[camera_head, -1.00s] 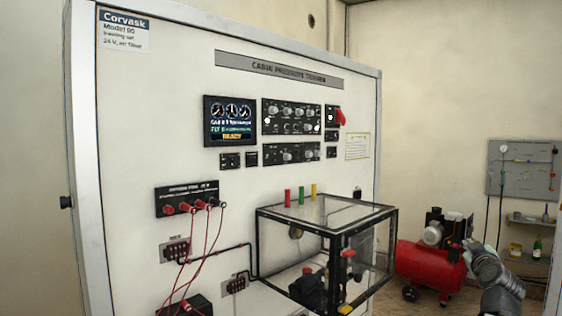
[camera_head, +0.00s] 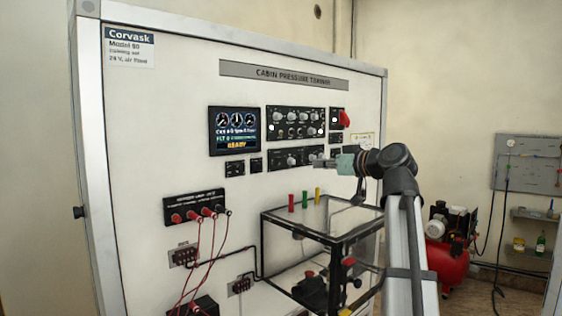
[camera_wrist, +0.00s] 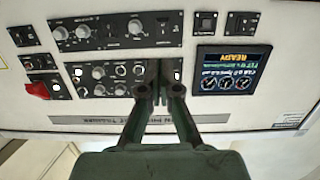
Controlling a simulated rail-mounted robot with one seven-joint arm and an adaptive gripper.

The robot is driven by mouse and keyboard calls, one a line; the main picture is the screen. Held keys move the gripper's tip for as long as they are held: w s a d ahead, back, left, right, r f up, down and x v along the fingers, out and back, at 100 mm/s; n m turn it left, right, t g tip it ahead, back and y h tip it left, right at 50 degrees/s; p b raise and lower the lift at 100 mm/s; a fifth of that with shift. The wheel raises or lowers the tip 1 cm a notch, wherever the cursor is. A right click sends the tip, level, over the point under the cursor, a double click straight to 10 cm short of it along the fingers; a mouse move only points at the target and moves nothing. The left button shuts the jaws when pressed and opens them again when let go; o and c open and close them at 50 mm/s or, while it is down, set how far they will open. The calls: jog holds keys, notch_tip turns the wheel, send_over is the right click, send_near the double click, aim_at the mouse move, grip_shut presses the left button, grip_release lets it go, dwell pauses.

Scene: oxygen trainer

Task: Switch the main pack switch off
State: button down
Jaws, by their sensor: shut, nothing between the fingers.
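The white trainer panel (camera_head: 150,130) carries several black control modules. Labels are too small to read, so I cannot tell which control is the main pack switch. The upper knob-and-switch module (camera_head: 282,112) also shows in the wrist view (camera_wrist: 88,92), upside down. A red switch cover (camera_head: 345,119) sits to its right and shows at the left of the wrist view (camera_wrist: 38,90). Small switch modules (camera_head: 235,168) sit below the display. My gripper (camera_head: 317,162) is shut and empty, before the lower knob module (camera_head: 280,160); its fingertips (camera_wrist: 160,80) overlap the upper module's edge in the wrist view.
The lit display (camera_head: 234,129) reads READY. A clear black-framed box (camera_head: 325,215) with red, green and yellow fittings on top juts out below my arm. Red leads (camera_head: 198,260) hang at the lower left. A red compressor (camera_head: 448,262) stands at the right.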

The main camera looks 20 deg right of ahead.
aim_at(280, 164)
jog(key=shift+a, duration=0.25)
jog(key=shift+w, duration=0.1)
jog(key=p+x, duration=0.5)
jog(key=x, duration=0.7)
jog(key=shift+w+a+r, duration=0.15)
jog(key=shift+w, duration=0.05)
jog(key=shift+x, duration=0.75)
jog(key=shift+f, duration=0.25)
